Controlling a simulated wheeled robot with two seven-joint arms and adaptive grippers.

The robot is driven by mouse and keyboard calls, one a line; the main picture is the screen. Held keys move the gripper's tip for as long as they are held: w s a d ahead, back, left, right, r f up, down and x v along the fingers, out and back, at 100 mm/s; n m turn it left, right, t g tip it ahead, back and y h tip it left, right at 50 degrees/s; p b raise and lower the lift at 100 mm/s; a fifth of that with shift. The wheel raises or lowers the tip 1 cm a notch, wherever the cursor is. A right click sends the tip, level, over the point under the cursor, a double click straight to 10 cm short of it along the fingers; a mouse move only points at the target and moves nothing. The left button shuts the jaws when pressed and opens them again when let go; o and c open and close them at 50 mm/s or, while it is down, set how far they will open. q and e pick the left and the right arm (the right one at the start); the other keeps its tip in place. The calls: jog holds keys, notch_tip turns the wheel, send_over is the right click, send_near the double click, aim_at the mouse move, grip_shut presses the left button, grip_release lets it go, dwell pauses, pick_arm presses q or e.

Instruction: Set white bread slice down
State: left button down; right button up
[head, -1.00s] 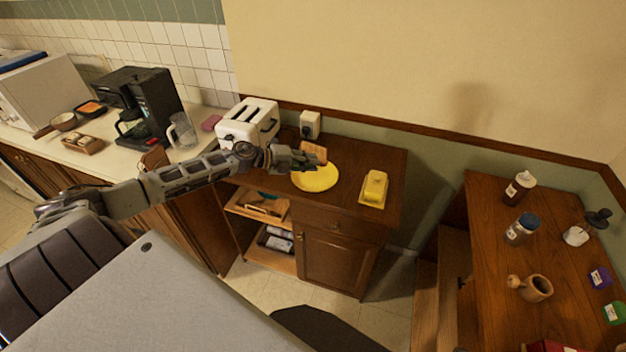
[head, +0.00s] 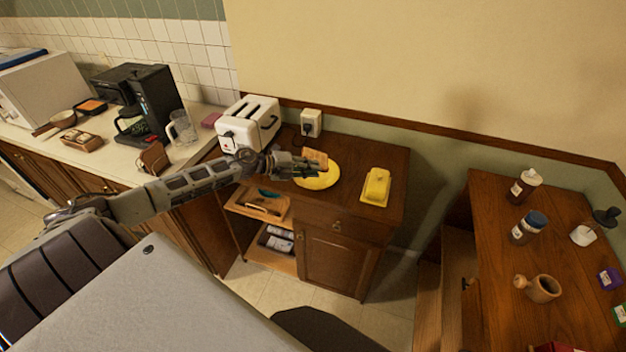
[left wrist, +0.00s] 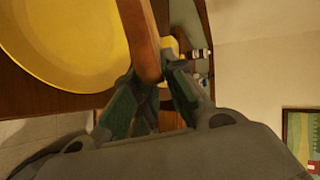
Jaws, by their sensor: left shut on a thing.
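The white bread slice (head: 315,157) shows as a tan-brown slice at my left gripper (head: 299,165) in the head view. In the left wrist view its brown crust edge (left wrist: 142,40) stands between the fingers of my left gripper (left wrist: 160,88), which is shut on it. The yellow plate (head: 318,181) lies on the wooden cabinet top, and the slice and gripper are over its back left part. The plate (left wrist: 60,45) also fills the upper left of the wrist view. I cannot tell whether the slice touches the plate. My right gripper is not in view.
A white toaster (head: 249,124) stands behind and left of the plate. A yellow butter dish (head: 375,187) stands to its right. The cabinet top (head: 350,155) is clear between and behind them. A side table (head: 500,250) with jars stands at right.

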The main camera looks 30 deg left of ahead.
aim_at(311, 188)
pick_arm(q)
jog(key=shift+f+b, duration=0.9)
jog(key=shift+f, duration=0.2)
jog(key=shift+f+b, duration=0.9)
jog(key=shift+f, duration=0.3)
jog(key=shift+f+b, duration=0.35)
jog(key=shift+f, duration=0.25)
jog(key=c, duration=1.6)
grip_release()
jog(key=shift+c, duration=0.2)
jog(key=shift+s, duration=0.1)
